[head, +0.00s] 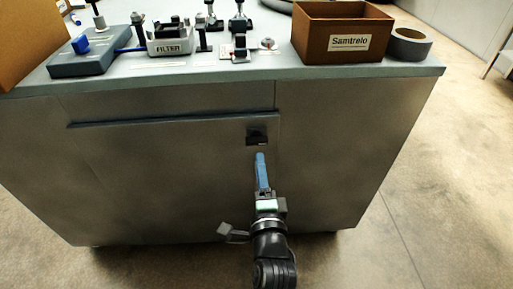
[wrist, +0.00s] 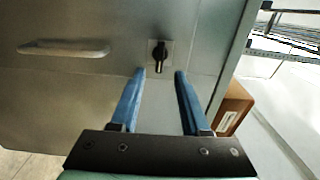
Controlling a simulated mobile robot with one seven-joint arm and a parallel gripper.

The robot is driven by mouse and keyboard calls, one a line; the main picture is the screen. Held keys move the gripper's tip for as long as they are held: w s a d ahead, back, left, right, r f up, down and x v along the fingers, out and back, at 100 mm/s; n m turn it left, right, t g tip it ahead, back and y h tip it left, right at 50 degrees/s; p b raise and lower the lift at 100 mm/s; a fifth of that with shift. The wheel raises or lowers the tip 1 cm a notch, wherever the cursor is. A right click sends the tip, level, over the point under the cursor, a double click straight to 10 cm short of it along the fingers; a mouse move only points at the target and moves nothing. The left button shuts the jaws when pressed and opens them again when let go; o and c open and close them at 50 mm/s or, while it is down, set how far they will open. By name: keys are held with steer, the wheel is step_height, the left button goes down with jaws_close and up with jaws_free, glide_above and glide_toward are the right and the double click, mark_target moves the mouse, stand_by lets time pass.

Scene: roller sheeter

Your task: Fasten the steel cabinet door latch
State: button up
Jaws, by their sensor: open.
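The steel cabinet door (head: 180,165) is a grey panel on the cabinet's front. Its latch (head: 257,136) is a small dark piece near the door's upper right in the head view. In the wrist view the latch (wrist: 159,56) is a black knob on a paler square plate, its long part upright in the picture. My gripper (head: 260,155) points at the door just below the latch in the head view. In the wrist view its blue fingers (wrist: 159,73) are open and empty, with the latch beyond and between the tips. I see no contact.
A long pale handle (wrist: 65,48) sticks out of the panel in the wrist view. The worktop (head: 270,70) overhangs above and holds a brown Samtrelo box (head: 343,35), a tape roll (head: 408,44) and a FILTER fixture (head: 170,40). The floor (head: 420,180) on the right is clear.

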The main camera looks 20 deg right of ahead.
mark_target(257, 144)
steer(key=b+x, duration=0.2)
steer(key=x, duration=0.6)
jaws_close()
